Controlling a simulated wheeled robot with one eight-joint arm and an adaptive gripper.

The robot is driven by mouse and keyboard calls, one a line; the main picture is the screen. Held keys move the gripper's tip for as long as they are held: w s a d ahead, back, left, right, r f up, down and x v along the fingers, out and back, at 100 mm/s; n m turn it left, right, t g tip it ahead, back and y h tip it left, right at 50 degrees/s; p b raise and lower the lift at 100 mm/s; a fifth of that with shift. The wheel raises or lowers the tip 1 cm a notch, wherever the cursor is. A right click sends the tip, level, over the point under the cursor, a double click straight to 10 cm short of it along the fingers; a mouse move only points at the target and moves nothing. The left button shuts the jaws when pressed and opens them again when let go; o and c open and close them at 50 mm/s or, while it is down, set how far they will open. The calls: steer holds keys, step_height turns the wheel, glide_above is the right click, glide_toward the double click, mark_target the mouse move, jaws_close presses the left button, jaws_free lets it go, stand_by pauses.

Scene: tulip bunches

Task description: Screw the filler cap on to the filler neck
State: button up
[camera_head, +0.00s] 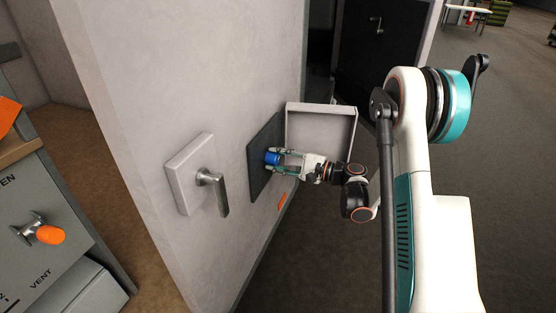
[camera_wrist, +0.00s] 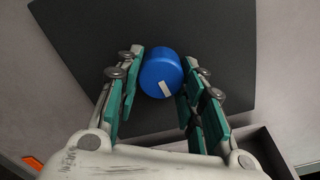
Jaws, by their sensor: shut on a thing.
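The blue filler cap (camera_head: 271,158) is between the fingers of my gripper (camera_head: 285,160), in front of the dark panel (camera_head: 262,180) on the wall. In the wrist view the cap (camera_wrist: 161,74) is a blue cylinder with a white mark on its side. My gripper (camera_wrist: 160,88) is shut on it, with teal pads on both sides. The filler neck is not visible; the cap and fingers may hide it. I cannot tell whether the cap touches a neck behind it.
A shallow open tray (camera_head: 352,135) stands right of the panel, close behind my gripper. A lever handle on a pale plate (camera_head: 187,178) is on the wall to the left. A grey cabinet (camera_head: 40,265) with an orange-knobbed handle (camera_head: 50,235) is at far left. Open floor lies to the right.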

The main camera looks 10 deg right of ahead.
mark_target(278, 160)
steer(key=o, duration=1.2)
steer(key=shift+s+d, duration=0.1)
steer(key=shift+v, duration=2.35)
